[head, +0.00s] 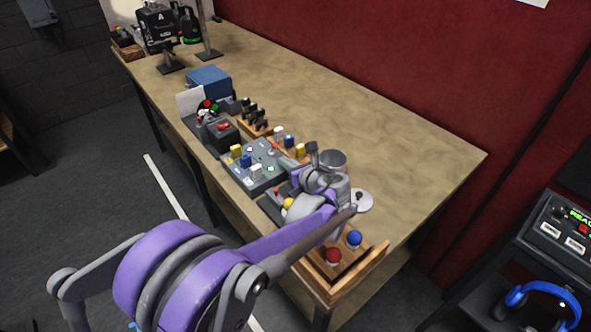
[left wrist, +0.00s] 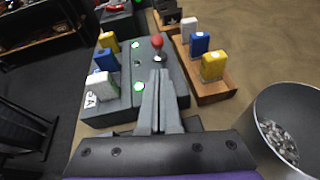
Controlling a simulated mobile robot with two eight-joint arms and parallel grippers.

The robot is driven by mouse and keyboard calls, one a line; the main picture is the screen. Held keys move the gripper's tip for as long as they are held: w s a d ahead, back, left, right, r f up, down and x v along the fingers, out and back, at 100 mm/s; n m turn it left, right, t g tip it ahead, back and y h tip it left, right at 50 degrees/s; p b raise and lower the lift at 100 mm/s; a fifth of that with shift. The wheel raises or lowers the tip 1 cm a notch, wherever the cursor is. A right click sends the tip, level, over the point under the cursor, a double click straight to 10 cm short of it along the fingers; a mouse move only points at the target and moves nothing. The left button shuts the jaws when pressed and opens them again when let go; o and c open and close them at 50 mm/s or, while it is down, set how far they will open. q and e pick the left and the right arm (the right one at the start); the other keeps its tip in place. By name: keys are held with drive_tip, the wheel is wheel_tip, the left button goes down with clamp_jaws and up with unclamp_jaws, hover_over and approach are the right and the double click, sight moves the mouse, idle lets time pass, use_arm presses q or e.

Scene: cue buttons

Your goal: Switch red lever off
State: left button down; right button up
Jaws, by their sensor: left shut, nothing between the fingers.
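The red lever is a red ball knob (left wrist: 157,43) on a short stem. It stands on a grey control panel (left wrist: 120,104), which also shows in the head view (head: 262,178). In the left wrist view, my left gripper (left wrist: 159,76) is shut and empty. Its fingertips point at the lever from the near side, just below the knob in the picture. I cannot tell whether they touch the stem. Round lights on the panel glow green near the lever. In the head view, my left arm and hand reach over the bench beside the panel. My right gripper is not in view.
Yellow, blue and white blocks stand on the panel's left side, with a wooden rack (left wrist: 208,88) of similar blocks to its right. A metal cup (left wrist: 290,125) of grey bits is close on the right. The bench's right side is clear.

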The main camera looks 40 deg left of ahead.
sight(273, 148)
use_arm(q)
drive_tip(key=shift+w+a+r, duration=0.3)
drive_tip(key=shift+a, duration=0.25)
drive_tip(key=shift+w+a+r, duration=0.25)
drive_tip(key=shift+a+r, duration=0.05)
drive_tip(key=shift+a, duration=0.25)
drive_tip(key=shift+r, duration=0.1)
drive_tip(key=shift+a+r+h+p, duration=0.15)
drive_tip(key=shift+h+p, duration=0.15)
drive_tip(key=shift+p, duration=0.2)
